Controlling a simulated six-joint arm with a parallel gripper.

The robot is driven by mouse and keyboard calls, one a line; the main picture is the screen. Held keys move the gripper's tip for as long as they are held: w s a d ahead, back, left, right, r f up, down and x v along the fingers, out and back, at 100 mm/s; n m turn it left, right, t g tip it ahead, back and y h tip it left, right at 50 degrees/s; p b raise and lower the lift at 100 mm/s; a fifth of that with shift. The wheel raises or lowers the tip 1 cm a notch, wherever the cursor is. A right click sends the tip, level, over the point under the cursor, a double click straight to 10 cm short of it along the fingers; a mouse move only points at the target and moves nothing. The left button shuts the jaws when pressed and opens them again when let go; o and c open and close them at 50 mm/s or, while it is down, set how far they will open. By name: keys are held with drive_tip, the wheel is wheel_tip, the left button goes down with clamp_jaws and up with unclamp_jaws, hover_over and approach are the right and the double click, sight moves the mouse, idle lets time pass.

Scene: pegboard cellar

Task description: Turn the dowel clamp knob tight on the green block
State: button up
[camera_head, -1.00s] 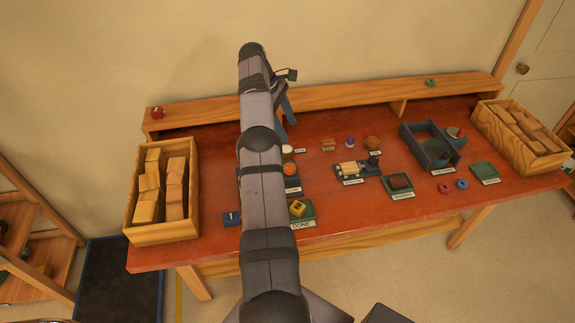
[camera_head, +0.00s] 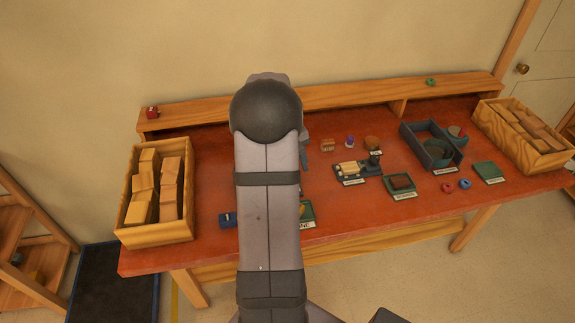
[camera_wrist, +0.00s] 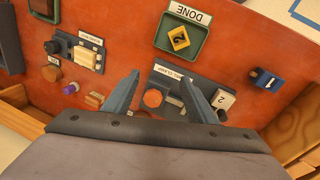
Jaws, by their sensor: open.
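In the wrist view, an orange-brown round knob (camera_wrist: 153,98) sits on a dark clamp base (camera_wrist: 166,76) with a white label reading upside down. My gripper (camera_wrist: 160,77) is open, with one finger on each side of the knob in the picture; I cannot tell whether they touch it. A block with a white face marked 2 (camera_wrist: 223,99) is just beyond the right finger, partly covered; its body colour is unclear, so I cannot confirm a green block. In the head view my arm hides the clamp, the knob and my gripper.
A green DONE tray (camera_wrist: 163,44) holds a yellow block marked 2 (camera_wrist: 179,39). A blue block marked 1 (camera_wrist: 265,79) stands on the red table. A dark fixture (camera_head: 374,159), a blue-grey open box (camera_head: 409,137) and wooden crates (camera_head: 154,236) (camera_head: 553,160) are around.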

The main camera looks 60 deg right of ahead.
drive_tip(key=w+d+m, duration=0.1)
drive_tip(key=m, duration=0.1)
drive_tip(key=w+d+m+t+h, duration=0.1)
drive_tip(key=w+m, duration=0.1)
drive_tip(key=m, duration=0.1)
drive_tip(key=w+d+m+t+h, duration=0.1)
drive_tip(key=m, duration=0.1)
drive_tip(key=shift+w+d+m, duration=0.25)
drive_tip(key=shift+w+m, duration=0.05)
drive_tip(key=shift+m, duration=0.1)
drive_tip(key=shift+p+x, duration=1.3)
drive_tip(key=shift+x, duration=2.3)
drive_tip(key=shift+w, duration=0.1)
drive_tip(key=c, duration=1.1)
drive_tip(key=shift+o, duration=0.2)
drive_tip(key=shift+f, duration=0.1)
